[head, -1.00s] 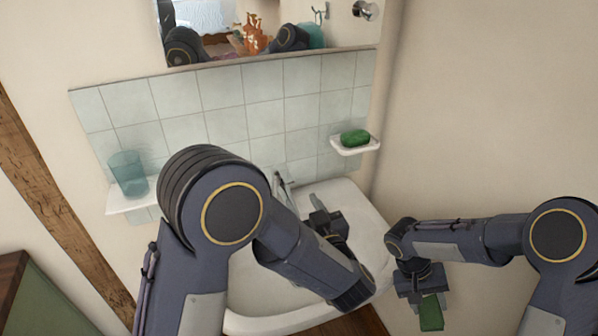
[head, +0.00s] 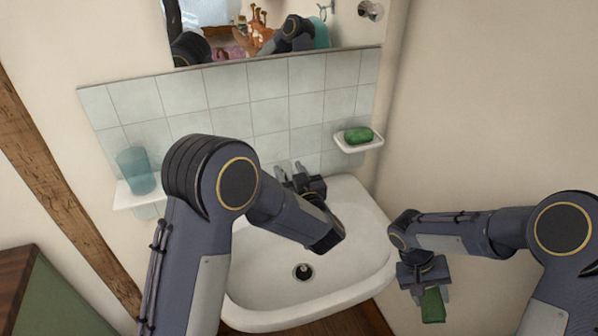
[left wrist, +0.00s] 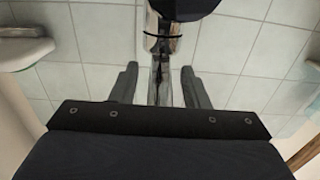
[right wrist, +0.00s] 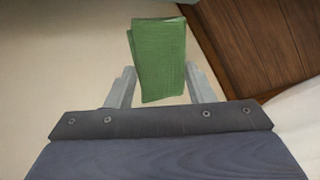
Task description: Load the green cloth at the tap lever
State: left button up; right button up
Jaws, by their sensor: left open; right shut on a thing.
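The green cloth (head: 433,306) is a small folded piece held in my right gripper (head: 431,289), beside the basin's right edge. In the right wrist view the cloth (right wrist: 158,55) stands out between both fingers. My left gripper (head: 288,173) is open over the back of the basin, close to the tiles. In the left wrist view the chrome tap (left wrist: 161,50) with its lever lies between the open fingers, with gaps on both sides. Contact cannot be told. In the head view the left gripper mostly hides the tap.
The white basin (head: 345,262) has an empty bowl with a dark drain (head: 302,272). A green soap (head: 358,135) lies on a white dish (head: 362,147) at the right. A teal glass (head: 137,172) stands on a shelf (head: 127,202) at the left. A mirror hangs above the tiles.

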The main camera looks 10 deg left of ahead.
pick_arm(q)
grip_shut()
jog(key=shift+r+g+p, duration=0.3)
jog(key=shift+r+p, duration=0.1)
jog(key=shift+p, duration=0.3)
pick_arm(e)
jog(key=shift+r, duration=0.75)
pick_arm(q)
jog(key=shift+w, duration=0.1)
pick_arm(e)
jog(key=shift+r, duration=0.1)
pick_arm(q)
jog(key=shift+f, duration=0.2)
grip_release()
